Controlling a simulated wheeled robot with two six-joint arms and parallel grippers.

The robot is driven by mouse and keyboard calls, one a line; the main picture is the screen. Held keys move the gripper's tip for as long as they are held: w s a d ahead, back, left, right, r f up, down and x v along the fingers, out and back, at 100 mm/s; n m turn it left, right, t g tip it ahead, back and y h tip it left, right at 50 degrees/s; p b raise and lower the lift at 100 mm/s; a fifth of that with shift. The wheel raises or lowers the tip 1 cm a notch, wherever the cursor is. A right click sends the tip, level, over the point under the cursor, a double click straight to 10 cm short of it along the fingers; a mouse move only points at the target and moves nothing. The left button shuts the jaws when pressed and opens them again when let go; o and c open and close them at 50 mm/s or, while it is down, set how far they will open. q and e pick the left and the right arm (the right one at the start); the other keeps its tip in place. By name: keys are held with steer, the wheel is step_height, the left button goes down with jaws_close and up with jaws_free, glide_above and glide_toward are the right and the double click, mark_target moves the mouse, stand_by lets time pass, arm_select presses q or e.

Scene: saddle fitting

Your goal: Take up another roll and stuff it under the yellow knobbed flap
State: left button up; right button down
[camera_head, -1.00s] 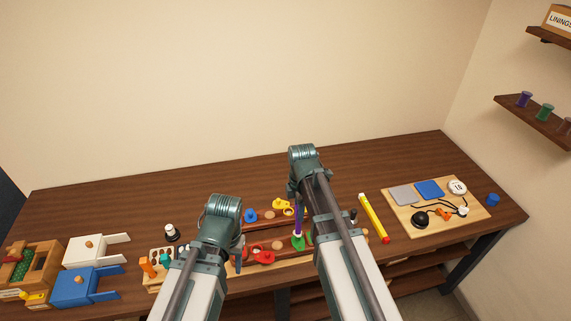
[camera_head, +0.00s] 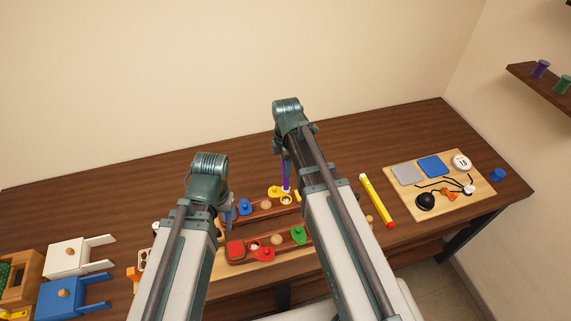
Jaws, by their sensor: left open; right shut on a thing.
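The yellow knobbed flap (camera_head: 274,191) is at the right end of the rear brown strip, partly behind my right arm. My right gripper (camera_head: 287,158) is above it, mostly hidden by its own arm. It is shut on an upright purple stick (camera_head: 286,174) with a white lower end (camera_head: 286,188). That end is at the yellow flap; I cannot tell whether it touches, or whether the white part is a roll. My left gripper (camera_head: 226,212) is open at the left end of the strips, near the blue knobbed flap (camera_head: 245,207). I cannot clearly make out loose rolls.
The front strip carries a red block (camera_head: 235,249), a red knobbed flap (camera_head: 264,254) and a green knobbed flap (camera_head: 298,235). White (camera_head: 68,259) and blue (camera_head: 62,296) boxes stand left. A yellow stick (camera_head: 377,203) and a board (camera_head: 447,204) lie right. The table's back is clear.

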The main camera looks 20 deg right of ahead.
mark_target(286, 183)
steer(key=shift+w+f+b, duration=0.1)
steer(key=shift+f+b, duration=0.45)
steer(key=shift+f, duration=0.25)
arm_select(q)
steer(key=shift+f+b, duration=1.65)
steer(key=shift+f, duration=0.75)
arm_select(e)
steer(key=shift+f, duration=1.65)
arm_select(q)
steer(key=shift+f+b, duration=1.75)
steer(key=shift+b, duration=0.05)
arm_select(e)
steer(key=shift+f, duration=1.7)
step_height(286, 183, up, 8)
steer(key=p, duration=0.8)
arm_select(q)
step_height(286, 183, up, 8)
